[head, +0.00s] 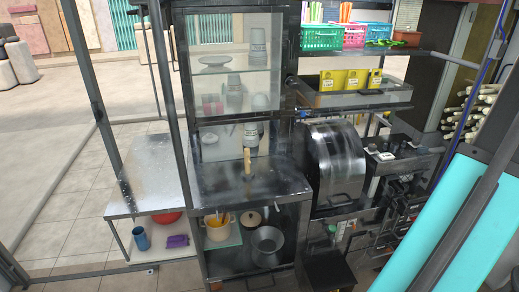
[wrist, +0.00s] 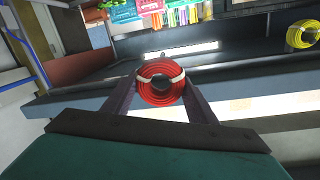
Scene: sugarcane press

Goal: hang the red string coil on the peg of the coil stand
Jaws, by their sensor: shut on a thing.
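The red string coil (wrist: 161,92) is a round ring with pale ties at its sides, and it shows in the middle of the wrist view. My gripper (wrist: 160,88) has its two dark fingers shut on the coil, one at each side. The coil's open centre faces the camera. In the head view a small tan upright post (head: 247,163) stands on the dark counter; it may be the coil stand, but I cannot tell for sure. I cannot make out my gripper or the red coil in the head view.
A yellow coil (wrist: 302,35) lies at the upper right of the wrist view. The glass cabinet (head: 235,75) stands behind the dark counter (head: 275,178). The counter around the post looks clear.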

